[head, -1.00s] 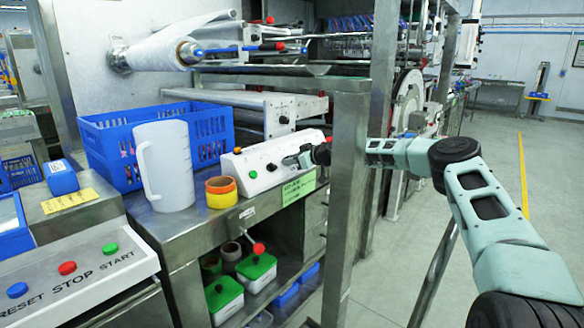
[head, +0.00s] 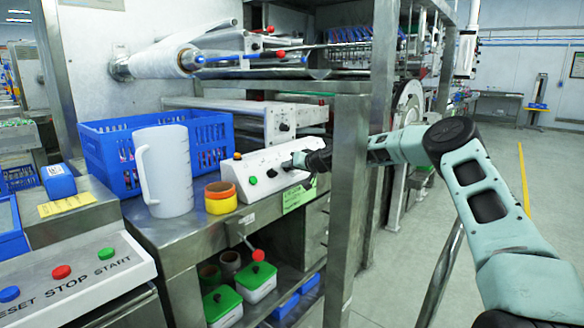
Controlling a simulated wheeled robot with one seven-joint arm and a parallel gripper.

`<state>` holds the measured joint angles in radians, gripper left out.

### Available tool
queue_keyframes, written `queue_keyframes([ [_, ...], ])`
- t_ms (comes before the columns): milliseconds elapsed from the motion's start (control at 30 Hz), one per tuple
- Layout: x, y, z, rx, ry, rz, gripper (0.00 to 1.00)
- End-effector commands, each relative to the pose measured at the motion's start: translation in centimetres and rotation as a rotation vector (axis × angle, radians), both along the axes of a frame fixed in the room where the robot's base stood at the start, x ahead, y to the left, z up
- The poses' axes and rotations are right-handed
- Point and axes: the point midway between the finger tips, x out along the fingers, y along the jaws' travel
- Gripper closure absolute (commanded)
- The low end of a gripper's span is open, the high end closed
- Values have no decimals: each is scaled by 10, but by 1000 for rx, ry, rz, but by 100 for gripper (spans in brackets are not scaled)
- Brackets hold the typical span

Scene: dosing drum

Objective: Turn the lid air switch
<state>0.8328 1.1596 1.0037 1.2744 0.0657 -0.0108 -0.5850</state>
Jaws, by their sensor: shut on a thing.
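The white sloped control box (head: 243,176) sits on the metal bench, with an orange button, a green button and black knobs on it. My gripper (head: 295,161) reaches in from the right, past the metal post, to the right part of the box. It is shut on a small black switch knob (head: 287,166) there. The fingertips are small and dark in this view, so their exact hold and the knob's turn angle cannot be made out.
A metal post (head: 347,200) stands beside my forearm. A yellow and orange tape roll (head: 221,196), a white jug (head: 164,170) and a blue crate (head: 212,140) stand left of the box. A green label (head: 299,193) hangs below it. Open floor lies at right.

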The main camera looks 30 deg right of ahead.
Motion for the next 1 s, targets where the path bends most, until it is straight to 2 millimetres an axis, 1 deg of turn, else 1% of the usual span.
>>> queue_keyframes([
  [500,0,-1,1,14,4,-12,96],
  [533,0,-1,1,14,4,-12,68],
  [867,-2,-1,1,13,4,-11,68],
  [1000,-15,-5,6,13,4,-13,68],
])
